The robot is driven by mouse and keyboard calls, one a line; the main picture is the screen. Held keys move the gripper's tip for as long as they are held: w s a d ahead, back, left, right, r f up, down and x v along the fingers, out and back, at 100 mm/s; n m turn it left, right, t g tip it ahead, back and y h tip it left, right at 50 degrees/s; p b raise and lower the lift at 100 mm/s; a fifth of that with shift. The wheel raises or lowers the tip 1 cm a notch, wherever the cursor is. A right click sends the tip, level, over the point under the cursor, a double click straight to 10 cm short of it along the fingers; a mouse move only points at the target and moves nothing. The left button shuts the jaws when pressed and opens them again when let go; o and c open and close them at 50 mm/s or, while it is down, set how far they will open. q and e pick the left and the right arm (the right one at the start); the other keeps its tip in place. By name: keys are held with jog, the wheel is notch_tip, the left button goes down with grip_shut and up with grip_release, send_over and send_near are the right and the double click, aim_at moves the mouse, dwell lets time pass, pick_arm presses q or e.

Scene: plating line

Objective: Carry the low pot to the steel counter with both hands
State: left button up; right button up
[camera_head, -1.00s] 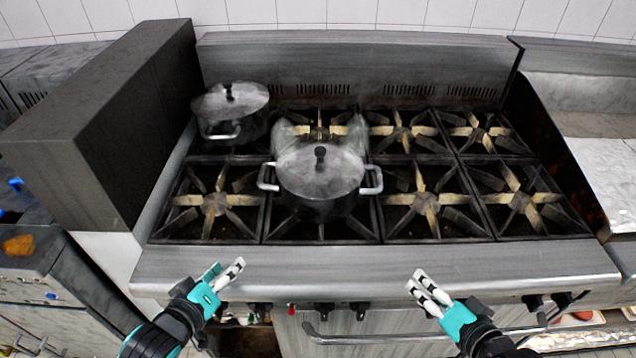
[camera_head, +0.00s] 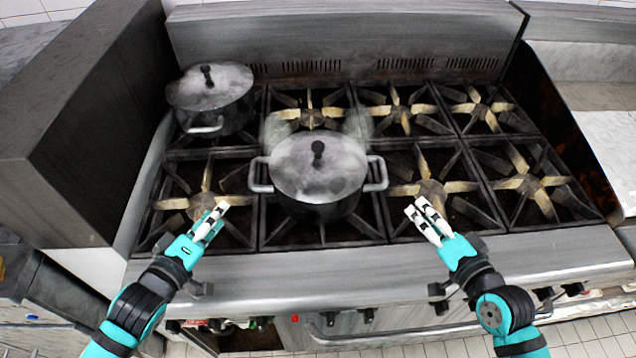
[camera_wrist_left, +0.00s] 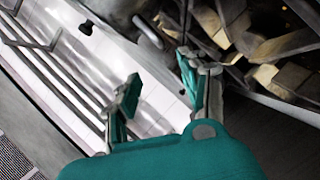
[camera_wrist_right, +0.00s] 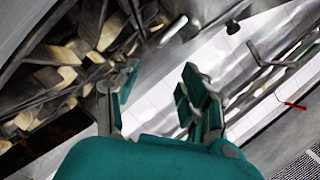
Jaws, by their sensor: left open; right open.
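A lidded grey pot (camera_head: 318,168) with a black knob and two side handles sits on a front burner near the middle of the stove. Its left handle (camera_head: 258,174) and right handle (camera_head: 379,172) stick out sideways. My left gripper (camera_head: 208,220) is open and empty, in front of and left of the pot. My right gripper (camera_head: 427,219) is open and empty, in front of and right of it. Neither touches the pot. Both open jaws show in the left wrist view (camera_wrist_left: 158,88) and right wrist view (camera_wrist_right: 160,86). Which surface is the steel counter is unclear.
A second lidded pot (camera_head: 210,94) stands on the back left burner. A dark block (camera_head: 85,110) walls the stove's left side. A pale metal surface (camera_head: 610,150) lies right of the stove. The burners right of the middle pot are bare.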

aim_at(253, 167)
pick_arm(q)
jog(key=x, duration=1.7)
jog(key=shift+w+f, duration=0.1)
jog(key=shift+w, duration=0.1)
pick_arm(e)
jog(key=x, duration=1.7)
jog(key=shift+w+f, duration=0.15)
jog(key=shift+w, duration=0.05)
pick_arm(q)
jog(key=shift+c, duration=0.3)
pick_arm(e)
jog(key=shift+c, duration=0.3)
pick_arm(q)
grip_shut()
pick_arm(e)
grip_shut()
pick_arm(q)
jog(key=shift+r, duration=0.3)
pick_arm(e)
jog(key=shift+r, duration=0.4)
